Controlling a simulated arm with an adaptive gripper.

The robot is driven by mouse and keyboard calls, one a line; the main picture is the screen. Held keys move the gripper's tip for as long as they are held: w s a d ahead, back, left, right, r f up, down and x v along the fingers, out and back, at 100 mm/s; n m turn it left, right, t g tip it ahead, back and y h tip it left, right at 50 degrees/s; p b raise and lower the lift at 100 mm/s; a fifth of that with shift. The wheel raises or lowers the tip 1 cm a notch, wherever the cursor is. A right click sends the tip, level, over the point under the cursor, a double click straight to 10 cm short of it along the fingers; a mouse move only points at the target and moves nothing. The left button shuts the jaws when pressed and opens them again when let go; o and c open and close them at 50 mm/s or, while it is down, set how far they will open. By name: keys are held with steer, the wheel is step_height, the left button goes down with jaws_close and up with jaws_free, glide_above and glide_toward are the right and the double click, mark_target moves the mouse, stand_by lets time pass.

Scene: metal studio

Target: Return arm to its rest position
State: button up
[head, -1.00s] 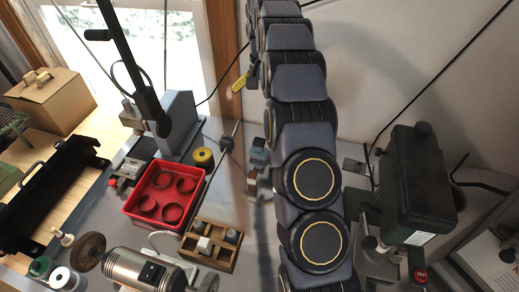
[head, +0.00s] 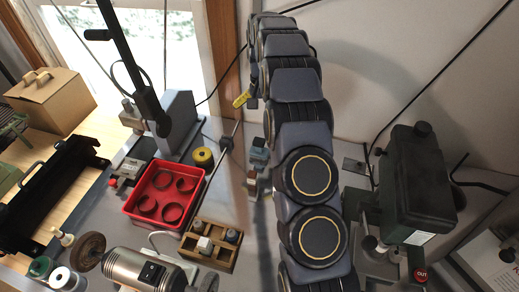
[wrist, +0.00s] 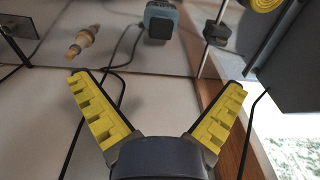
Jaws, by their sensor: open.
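My gripper (wrist: 160,112) is open and empty in the wrist view, with its two yellow ridged fingers spread wide apart. In the head view my arm rises through the middle of the picture. A yellow finger of my gripper (head: 243,99) shows at the arm's far end, near the window frame. Nothing is between the fingers. The gripper is apart from the objects on the bench.
A red tray (head: 127,207) with several rings and a wooden holder (head: 219,262) stand left of my arm. A dark green machine (head: 418,185) stands on the right. A bench grinder (head: 140,270) is at the front. Black cables (head: 440,78) cross the wall.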

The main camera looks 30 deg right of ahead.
step_height(320, 180, up, 9)
steer(key=s+a+r+n, duration=0.2)
steer(key=s+a+r, duration=0.2)
steer(key=s+a, duration=0.3)
steer(key=s+a+r+n, duration=0.2)
steer(key=s+a+r, duration=0.2)
steer(key=s+a, duration=0.25)
steer(key=s+a+f+n, duration=0.1)
steer(key=s+a, duration=0.1)
steer(key=s, duration=0.6)
steer(key=s+a+f+n+g, duration=0.1)
steer(key=s+a+n, duration=0.1)
steer(key=s, duration=0.6)
steer(key=s+a+f+n, duration=0.2)
steer(key=s, duration=0.5)
steer(key=shift+s+a+g, duration=0.25)
steer(key=shift+s+g, duration=0.15)
